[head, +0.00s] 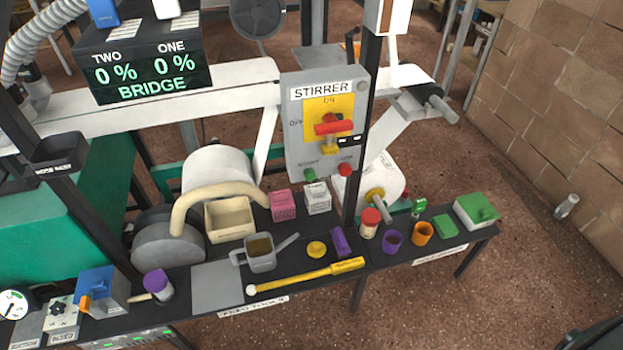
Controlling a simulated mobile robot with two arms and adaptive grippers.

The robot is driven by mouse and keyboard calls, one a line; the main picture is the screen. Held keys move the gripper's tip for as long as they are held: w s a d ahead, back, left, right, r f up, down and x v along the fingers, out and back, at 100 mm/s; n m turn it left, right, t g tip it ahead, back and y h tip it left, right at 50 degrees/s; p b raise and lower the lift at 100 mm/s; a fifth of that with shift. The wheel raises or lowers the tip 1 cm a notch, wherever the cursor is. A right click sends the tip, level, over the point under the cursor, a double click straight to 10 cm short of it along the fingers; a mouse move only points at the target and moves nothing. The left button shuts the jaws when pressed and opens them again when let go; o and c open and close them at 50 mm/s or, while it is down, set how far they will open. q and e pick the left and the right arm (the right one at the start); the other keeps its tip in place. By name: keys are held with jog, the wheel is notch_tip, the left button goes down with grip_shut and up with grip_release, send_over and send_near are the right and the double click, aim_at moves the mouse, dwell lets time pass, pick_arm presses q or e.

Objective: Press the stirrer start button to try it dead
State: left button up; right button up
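The grey stirrer panel (296,130) stands upright at the back centre, labelled STIRRER. A green button (309,175) is at its lower left, and a red button (345,169) is at its lower right. The small labels above them are too blurred to read surely. A red switch handle (333,127) lies roughly level on a yellow plate (318,104), with ON above it and what looks like OFF to its left. A small yellow piece sits just below the handle, with a black tag beside it. Neither gripper can be made out; nothing touches the panel.
A dark post (361,190) rises beside the panel's right edge.

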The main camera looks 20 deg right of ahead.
grip_shut()
jog(key=shift+d, duration=0.1)
dwell(1.3)
